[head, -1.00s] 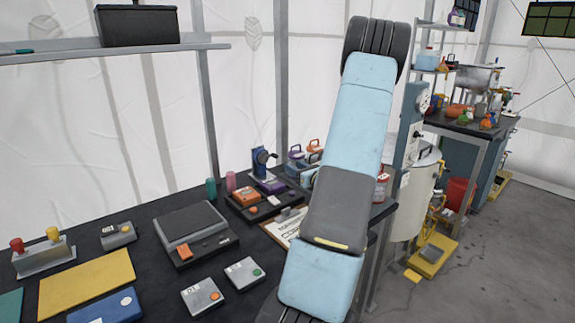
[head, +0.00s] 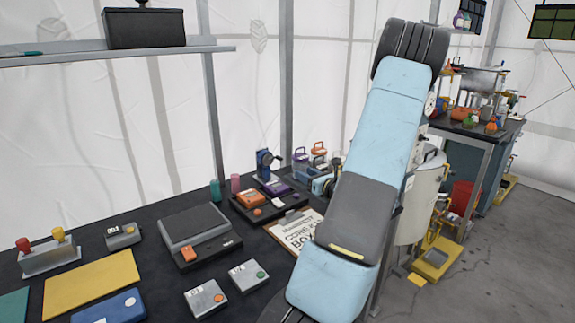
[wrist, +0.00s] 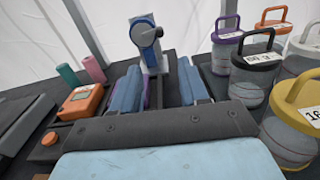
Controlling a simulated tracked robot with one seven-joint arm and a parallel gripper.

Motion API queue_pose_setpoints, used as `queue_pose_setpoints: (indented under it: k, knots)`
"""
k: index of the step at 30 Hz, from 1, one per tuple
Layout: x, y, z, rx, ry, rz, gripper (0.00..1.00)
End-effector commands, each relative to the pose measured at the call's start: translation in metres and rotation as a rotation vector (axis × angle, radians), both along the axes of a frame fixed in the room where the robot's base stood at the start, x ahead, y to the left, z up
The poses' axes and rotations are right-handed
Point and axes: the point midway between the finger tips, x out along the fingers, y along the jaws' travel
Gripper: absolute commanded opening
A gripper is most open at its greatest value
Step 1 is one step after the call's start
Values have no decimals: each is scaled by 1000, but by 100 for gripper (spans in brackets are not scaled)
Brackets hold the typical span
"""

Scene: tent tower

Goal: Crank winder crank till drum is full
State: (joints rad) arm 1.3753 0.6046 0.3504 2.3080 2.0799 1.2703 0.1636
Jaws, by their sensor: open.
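The winder (head: 264,163) is a small blue upright unit with a dark crank, at the back of the black bench in the head view. In the wrist view the winder (wrist: 143,42) stands ahead, with a grey post, a blue ring and a dark crank arm (wrist: 150,36). My gripper (wrist: 160,86) is open, its two blue fingers apart and pointing towards the winder, with nothing seen between them. The crank appears beyond the fingertips, apart from them. My gripper is mostly hidden behind my arm in the head view. I cannot tell how full the drum is.
Handled jars (wrist: 252,62) stand close on the right of my gripper. An orange device (wrist: 82,101) and pink and teal cylinders are to its left. A clipboard (head: 296,232) lies on the bench near my arm. A shelf with a black box (head: 145,27) is above.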

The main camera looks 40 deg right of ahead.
Motion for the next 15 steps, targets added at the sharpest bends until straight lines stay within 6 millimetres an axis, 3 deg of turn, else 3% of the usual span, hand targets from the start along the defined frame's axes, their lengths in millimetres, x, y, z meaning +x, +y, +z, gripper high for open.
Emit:
queue_pose_setpoints:
  k: [7, 15]
  knots:
    - [5, 0, 1, -3, -2, 2, 44]
    - [46, -2, 1, -2, -2, 3, 44]
